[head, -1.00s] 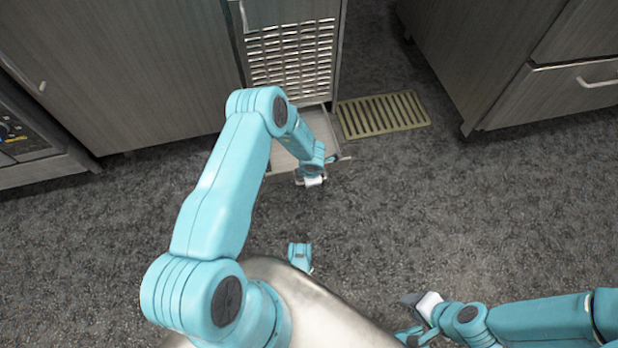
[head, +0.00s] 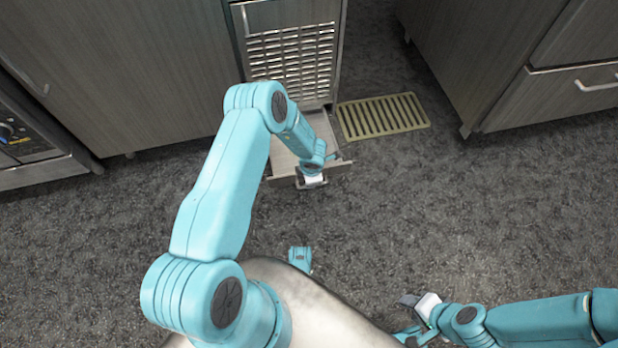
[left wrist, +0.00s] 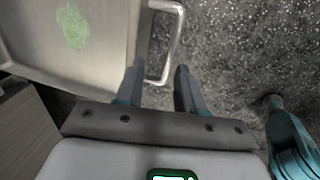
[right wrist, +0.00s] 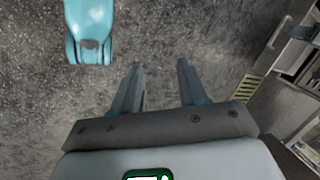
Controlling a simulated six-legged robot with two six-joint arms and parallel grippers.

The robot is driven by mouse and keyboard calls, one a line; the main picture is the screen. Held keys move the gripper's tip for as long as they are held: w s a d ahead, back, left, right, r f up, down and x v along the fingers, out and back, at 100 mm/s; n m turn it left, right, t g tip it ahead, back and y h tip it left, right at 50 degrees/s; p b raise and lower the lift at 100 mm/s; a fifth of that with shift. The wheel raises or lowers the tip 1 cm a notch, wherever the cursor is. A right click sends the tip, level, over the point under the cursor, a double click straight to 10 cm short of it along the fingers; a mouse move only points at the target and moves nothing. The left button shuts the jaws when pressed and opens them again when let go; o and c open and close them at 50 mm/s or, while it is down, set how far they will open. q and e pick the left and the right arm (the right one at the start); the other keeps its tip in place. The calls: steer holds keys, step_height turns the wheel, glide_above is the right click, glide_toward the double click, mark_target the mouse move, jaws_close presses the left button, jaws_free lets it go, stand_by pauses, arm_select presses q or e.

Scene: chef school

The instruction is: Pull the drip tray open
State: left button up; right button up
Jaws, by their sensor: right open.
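The drip tray (head: 337,166) is a shallow drawer at the foot of the louvred cabinet, standing pulled out over the floor. In the left wrist view the tray (left wrist: 100,70) shows a pale inside with a green stain, and its metal bar handle (left wrist: 175,45) sticks out from the front. My left gripper (left wrist: 159,66) is open, with one finger on each side of the near end of the handle and gaps visible. In the head view my left gripper (head: 312,183) is at the tray front, partly hidden by its wrist. My right gripper (right wrist: 160,64) is open and empty over the floor, away from the tray.
The louvred cabinet (head: 292,60) stands above the tray. A yellowish floor grate (head: 385,116) lies right of it. Wooden cabinets stand left (head: 120,70) and right (head: 500,60). The grey carpet-like floor in front is clear apart from my own parts.

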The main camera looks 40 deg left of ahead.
arm_select(q)
step_height(320, 180, up, 13)
steer(key=s+d+p, duration=0.1)
steer(key=d+p, duration=0.1)
steer(key=p, duration=0.3)
steer(key=shift+s+r, duration=0.15)
steer(key=shift+s, duration=0.1)
steer(key=s+d+r+m+g+h, duration=0.1)
steer(key=s+d+r+m+h, duration=0.15)
steer(key=s+d+m, duration=0.85)
steer(key=s+d+r+m+h, duration=0.25)
steer(key=s+d+m, duration=0.5)
steer(key=m, duration=0.75)
step_height(320, 180, up, 25)
steer(key=a+p, duration=0.1)
steer(key=p, duration=2.5)
steer(key=shift+r+h, duration=0.2)
steer(key=shift+h, duration=0.1)
